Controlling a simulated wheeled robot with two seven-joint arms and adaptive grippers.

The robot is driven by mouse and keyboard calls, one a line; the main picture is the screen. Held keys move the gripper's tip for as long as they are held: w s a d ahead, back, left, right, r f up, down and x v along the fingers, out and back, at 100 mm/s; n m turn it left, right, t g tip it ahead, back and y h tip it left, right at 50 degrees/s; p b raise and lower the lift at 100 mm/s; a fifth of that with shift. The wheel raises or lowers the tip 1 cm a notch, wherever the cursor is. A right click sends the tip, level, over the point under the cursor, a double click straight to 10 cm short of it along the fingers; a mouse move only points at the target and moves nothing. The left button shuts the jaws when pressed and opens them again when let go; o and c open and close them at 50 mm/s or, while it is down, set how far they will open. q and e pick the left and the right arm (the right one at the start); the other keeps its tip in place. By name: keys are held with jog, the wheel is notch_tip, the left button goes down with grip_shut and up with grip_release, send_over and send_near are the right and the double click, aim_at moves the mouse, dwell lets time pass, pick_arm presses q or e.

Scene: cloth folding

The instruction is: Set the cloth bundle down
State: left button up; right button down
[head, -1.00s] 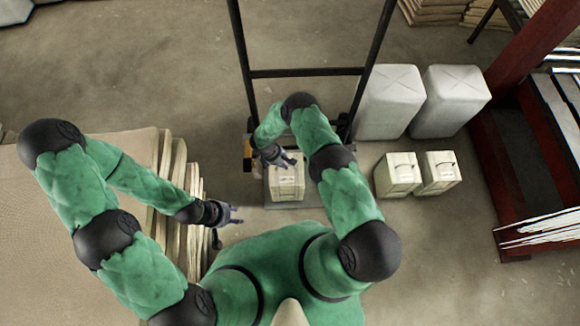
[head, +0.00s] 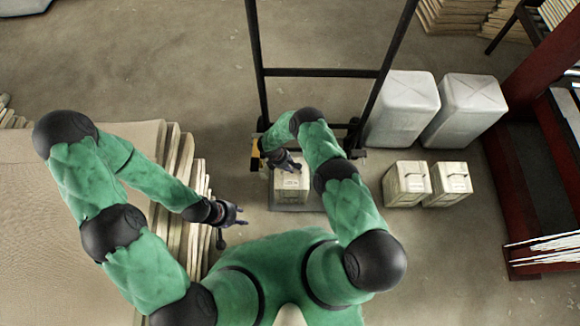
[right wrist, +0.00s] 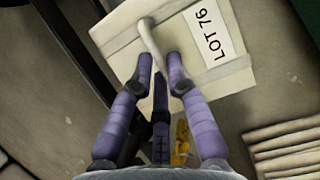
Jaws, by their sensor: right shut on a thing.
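The cloth bundle (head: 291,187) is a cream, box-shaped pack with a strap handle, over the grey platform of a cart in the head view. In the right wrist view the bundle (right wrist: 190,48) shows a white label reading LOT 76. My right gripper (head: 292,166) is shut on its handle (right wrist: 152,45) from above. I cannot tell whether the bundle's underside touches the platform. My left gripper (head: 242,216) is open and empty, beside the stacked sheets at the left.
The cart's black upright frame (head: 315,72) stands behind the platform (head: 298,208). Two small cream bundles (head: 408,185) and two large grey-white bales (head: 405,105) stand to the right. A red rack (head: 530,180) is at far right. A pale stack (head: 60,200) fills the left.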

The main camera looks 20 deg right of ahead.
jog(key=c, duration=1.2)
grip_release()
jog(key=p+v, duration=0.4)
jog(key=v, duration=0.8)
jog(key=s+a+r+m+y, duration=0.2)
jog(key=s+r+m+y, duration=0.3)
jog(key=s, duration=0.4)
jog(key=s+a+r+m+y, duration=0.2)
jog(key=s+r+m+y, duration=0.3)
jog(key=s, duration=0.4)
jog(key=s+d+r+m, duration=0.1)
jog(key=s+m, duration=0.1)
jog(key=s+d+r+m+t+h, duration=0.1)
jog(key=s+r+m, duration=0.1)
jog(key=s+d+r+m, duration=0.1)
jog(key=s+m, duration=0.1)
jog(key=m, duration=0.1)
jog(key=shift+d+r+t+h, duration=0.3)
jog(key=shift+r, duration=0.05)
